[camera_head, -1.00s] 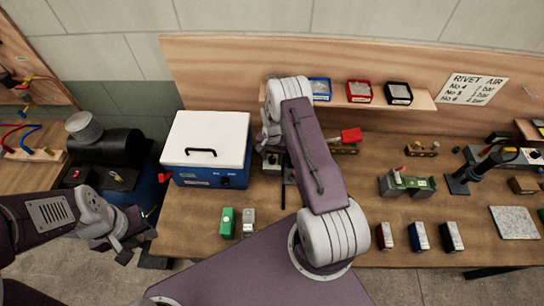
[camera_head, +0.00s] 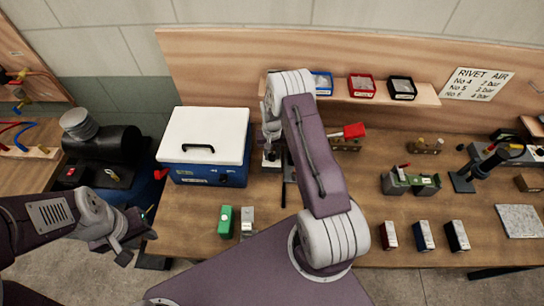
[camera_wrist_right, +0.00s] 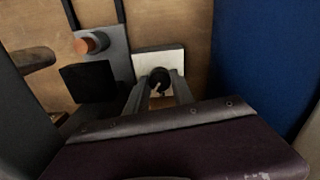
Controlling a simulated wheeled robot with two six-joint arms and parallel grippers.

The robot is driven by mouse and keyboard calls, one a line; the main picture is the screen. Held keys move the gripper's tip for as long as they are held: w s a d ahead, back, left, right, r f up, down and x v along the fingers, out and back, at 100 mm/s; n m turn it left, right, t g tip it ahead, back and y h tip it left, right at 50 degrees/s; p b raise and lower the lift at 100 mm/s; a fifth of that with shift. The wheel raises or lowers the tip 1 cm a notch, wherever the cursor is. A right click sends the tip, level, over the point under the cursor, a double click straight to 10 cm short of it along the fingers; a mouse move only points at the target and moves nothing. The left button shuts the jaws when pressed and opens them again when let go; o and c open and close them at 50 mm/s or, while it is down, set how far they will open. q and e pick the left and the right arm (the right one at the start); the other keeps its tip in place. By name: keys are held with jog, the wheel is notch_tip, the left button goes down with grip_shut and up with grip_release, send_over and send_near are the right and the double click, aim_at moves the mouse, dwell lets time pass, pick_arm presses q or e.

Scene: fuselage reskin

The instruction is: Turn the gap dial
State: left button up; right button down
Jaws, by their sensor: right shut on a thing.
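The gap dial (camera_wrist_right: 158,76) is a small dark round knob with a pale mark, set against a white plate (camera_wrist_right: 148,60) in the right wrist view. My right gripper (camera_wrist_right: 158,90) has its two fingers on either side of this knob and is shut on it. In the head view my right arm covers most of the dial's device; only a pale and dark base (camera_head: 271,160) shows beside the blue cooler box. My left gripper (camera_head: 135,243) hangs empty off the table's front left corner, its fingers apart.
The blue box with white lid (camera_head: 207,150) stands close to the left of my right gripper. A green block (camera_head: 226,221) and a grey block (camera_head: 247,219) lie near the front edge. A green tool (camera_head: 410,184) and several small boxes stand on the right.

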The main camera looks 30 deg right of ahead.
aim_at(272, 155)
jog(key=n+b, duration=0.2)
jog(key=n, duration=0.1)
jog(key=shift+n, duration=0.3)
jog(key=shift+r+n+b, duration=0.1)
jog(key=shift+n+b, duration=0.5)
jog(key=shift+n, duration=1.2)
jog(key=shift+w, duration=0.1)
jog(key=c, duration=1.1)
grip_release()
jog(key=shift+c, duration=0.2)
jog(key=shift+o, duration=0.2)
jog(key=shift+s+r, duration=0.1)
jog(key=shift+s, duration=0.1)
notch_tip(272, 155, up, 9)
jog(key=b, duration=0.2)
jog(key=shift+b, duration=0.3)
